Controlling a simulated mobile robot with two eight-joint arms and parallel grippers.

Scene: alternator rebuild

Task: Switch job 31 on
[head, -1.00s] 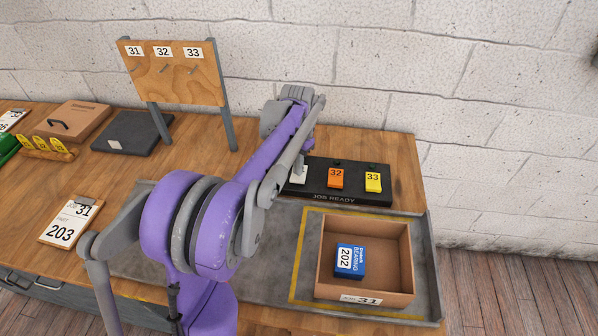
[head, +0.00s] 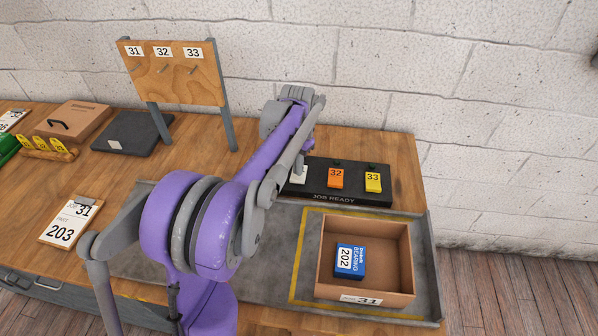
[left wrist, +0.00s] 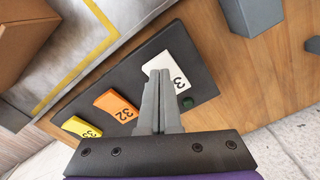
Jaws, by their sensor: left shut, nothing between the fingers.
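The black JOB READY panel (head: 318,197) lies on the bench with a white switch (head: 299,178), an orange switch marked 32 (head: 336,178) and a yellow switch marked 33 (head: 373,182). In the left wrist view the white switch (left wrist: 168,72) shows a 3, with the rest of its number covered by my fingers. My left gripper (left wrist: 160,73) is shut and empty, its tips over the white switch; I cannot tell whether they touch it. A dark green lamp (left wrist: 185,102) sits beside that switch. My right gripper is not in view.
An open box labelled 31 (head: 409,258) holding a blue bearing box (head: 349,262) stands on the grey mat in front of the panel. A wooden board with tags 31, 32 and 33 (head: 176,84) stands behind left. A job card (head: 68,222) lies at left.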

